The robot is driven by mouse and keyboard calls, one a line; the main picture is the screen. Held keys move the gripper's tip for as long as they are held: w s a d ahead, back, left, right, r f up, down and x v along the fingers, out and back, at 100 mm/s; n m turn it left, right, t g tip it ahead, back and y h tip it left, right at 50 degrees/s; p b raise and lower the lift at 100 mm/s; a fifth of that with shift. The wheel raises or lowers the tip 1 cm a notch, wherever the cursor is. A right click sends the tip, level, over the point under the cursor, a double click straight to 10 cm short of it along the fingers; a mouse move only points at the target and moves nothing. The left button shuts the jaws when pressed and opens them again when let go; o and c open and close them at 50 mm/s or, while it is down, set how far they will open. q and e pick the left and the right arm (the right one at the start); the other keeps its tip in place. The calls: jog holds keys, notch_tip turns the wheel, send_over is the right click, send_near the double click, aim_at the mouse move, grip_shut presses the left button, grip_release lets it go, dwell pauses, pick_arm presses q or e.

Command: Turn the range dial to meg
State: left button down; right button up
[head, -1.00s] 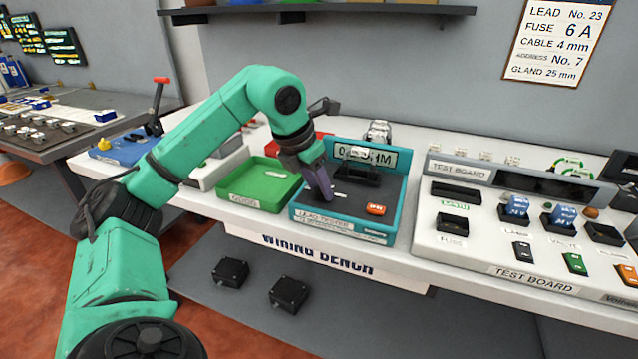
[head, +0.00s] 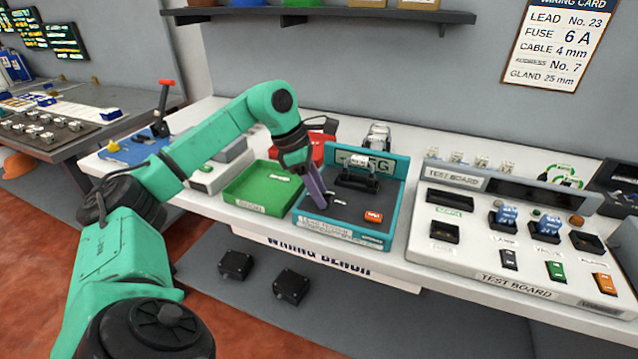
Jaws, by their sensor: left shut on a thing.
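The teal lead tester (head: 393,215) sits on the bench, with a dark top panel, an orange-red button (head: 373,216) and a display (head: 378,164) at the back. The display's right-hand letters look like "EG", partly blocked by the clamp in front of it. My left gripper (head: 324,205) points down onto the left part of the panel and is shut on the range dial, which its fingers hide almost wholly. White marks lie on the panel just right of the fingertips. My right gripper is not in view.
A green tray (head: 236,199) stands left of the tester and a red tray (head: 318,142) behind it. A dark clamp (head: 358,182) rises at the back of the panel. The white test board (head: 440,262) stands close on the right.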

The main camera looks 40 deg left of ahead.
pick_arm(q)
jog(key=shift+m, duration=0.3)
dwell(0.4)
jog(key=shift+c, duration=2.2)
grip_release()
jog(key=shift+r, duration=0.1)
jog(key=p+v, duration=0.3)
jog(key=v, duration=1.1)
jog(key=shift+w+a+r+p, duration=0.15)
jog(key=shift+a+r+p, duration=0.05)
jog(key=shift+p, duration=0.2)
jog(key=shift+f, duration=0.1)
